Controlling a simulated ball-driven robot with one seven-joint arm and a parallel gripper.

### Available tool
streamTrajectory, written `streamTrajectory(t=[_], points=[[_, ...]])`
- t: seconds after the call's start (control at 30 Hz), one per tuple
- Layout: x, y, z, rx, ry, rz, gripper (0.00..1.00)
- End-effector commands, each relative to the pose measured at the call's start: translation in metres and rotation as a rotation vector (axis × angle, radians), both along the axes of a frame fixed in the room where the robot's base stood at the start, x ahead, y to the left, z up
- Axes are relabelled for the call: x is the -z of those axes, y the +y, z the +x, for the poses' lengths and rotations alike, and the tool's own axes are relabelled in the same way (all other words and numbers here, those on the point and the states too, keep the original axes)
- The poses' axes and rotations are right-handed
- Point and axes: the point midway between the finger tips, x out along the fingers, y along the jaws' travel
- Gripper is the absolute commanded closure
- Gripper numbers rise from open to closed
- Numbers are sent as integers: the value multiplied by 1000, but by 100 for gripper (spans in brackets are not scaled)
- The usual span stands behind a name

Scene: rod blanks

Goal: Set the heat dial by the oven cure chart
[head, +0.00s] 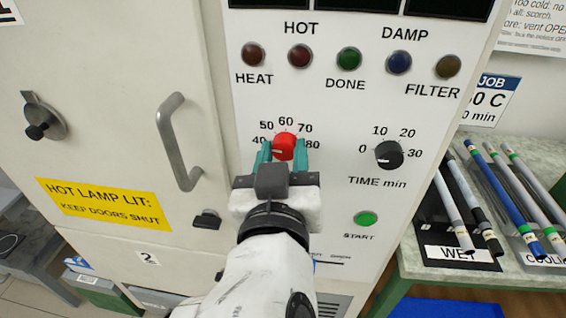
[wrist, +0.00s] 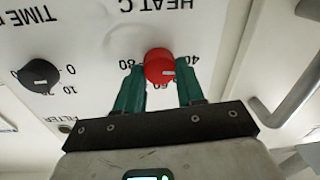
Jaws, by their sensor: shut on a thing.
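The red heat dial (head: 285,143) sits on the white oven panel, with 40, 50, 60, 70 and 80 printed around it. Its white mark points left, near 40. My gripper (head: 283,153) is shut on the dial, one teal finger on each side. The wrist view shows the dial (wrist: 159,66) upside down between the fingertips (wrist: 159,82). A JOB card (head: 488,102) on the wall reads "0 C" and "0 min", its leading digits hidden by the oven's edge. A notice (head: 535,25) at top right, partly cut off, mentions scorch and the vent.
A door handle (head: 178,142) stands out at left. Several rods lie on the bench (head: 415,262) at right.

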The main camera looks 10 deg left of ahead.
Motion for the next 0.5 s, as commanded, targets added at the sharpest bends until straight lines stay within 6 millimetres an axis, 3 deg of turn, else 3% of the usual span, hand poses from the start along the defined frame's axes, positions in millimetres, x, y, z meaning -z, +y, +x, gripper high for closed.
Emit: streamTrajectory(t=[0.5], points=[[5, -1, 0, -2, -18, 423, 92]])
